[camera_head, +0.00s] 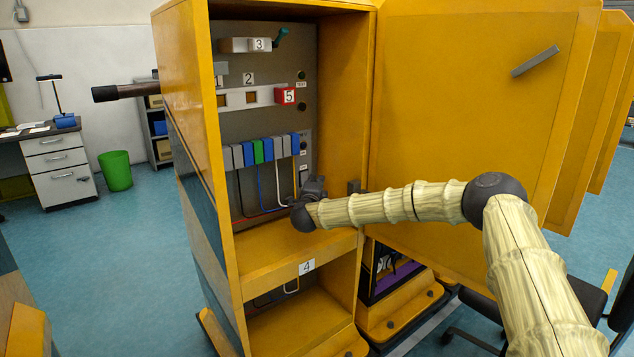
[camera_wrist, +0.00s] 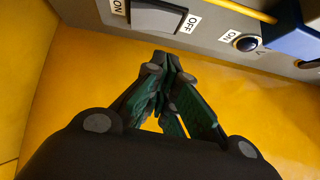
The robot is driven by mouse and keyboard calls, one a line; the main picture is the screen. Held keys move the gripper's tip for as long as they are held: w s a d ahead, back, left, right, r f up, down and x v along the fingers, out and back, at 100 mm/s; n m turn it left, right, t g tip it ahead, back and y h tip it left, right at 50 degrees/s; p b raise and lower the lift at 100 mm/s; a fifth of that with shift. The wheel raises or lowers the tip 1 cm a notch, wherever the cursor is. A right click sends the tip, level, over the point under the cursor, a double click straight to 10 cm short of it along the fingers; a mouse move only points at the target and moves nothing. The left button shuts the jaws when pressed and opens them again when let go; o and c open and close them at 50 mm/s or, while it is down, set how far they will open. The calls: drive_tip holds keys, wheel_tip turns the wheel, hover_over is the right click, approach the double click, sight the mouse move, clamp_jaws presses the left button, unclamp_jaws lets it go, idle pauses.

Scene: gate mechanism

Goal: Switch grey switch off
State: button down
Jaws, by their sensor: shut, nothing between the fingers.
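The grey switch (camera_wrist: 160,16) is a wide rocker on the grey panel, at the top of the wrist view, partly cut off by the frame edge. An ON label (camera_wrist: 117,6) is on its left and an OFF label (camera_wrist: 190,23) on its right. I cannot tell which way the rocker is set. My gripper (camera_wrist: 166,62) is shut and empty, its dark green fingertips just below the switch in the picture; contact is unclear. In the head view my gripper (camera_head: 312,187) is inside the yellow cabinet, near the lower right of the panel, and the switch is not distinguishable there.
The yellow cabinet (camera_head: 190,100) stands open, its door (camera_head: 470,110) swung right. A round button (camera_wrist: 245,43) with its own ON label and a blue block (camera_wrist: 295,38) sit right of the switch. Several grey, blue and green blocks (camera_head: 257,151) with wires are left of my gripper.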

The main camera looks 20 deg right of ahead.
drive_tip(key=r+v, duration=0.2)
drive_tip(key=v, duration=0.9)
drive_tip(key=shift+d, duration=0.15)
drive_tip(key=shift+f, duration=0.1)
